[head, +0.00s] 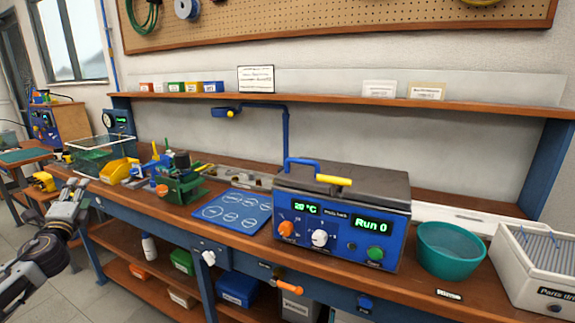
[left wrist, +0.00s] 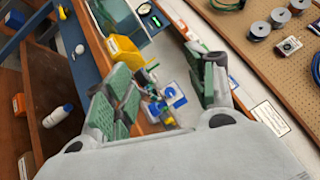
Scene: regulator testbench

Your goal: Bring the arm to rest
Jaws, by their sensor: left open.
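My left arm comes in at the left edge of the head view, with its gripper (head: 74,190) in front of the bench's left end, apart from the bench. In the left wrist view the same gripper (left wrist: 164,88) has its two green-padded fingers spread wide. Nothing is held between them. Beyond the gap show a yellow bin (left wrist: 124,50) and small blue and green parts on the bench. My right arm and gripper are not in view.
The workbench (head: 330,243) carries a blue mat (head: 232,211), a blue test unit (head: 341,228), a teal bowl (head: 450,250), a white parts drainer (head: 535,268) and a green fixture (head: 181,184). A shelf below holds bins and a white bottle (head: 149,247). Floor is free at front left.

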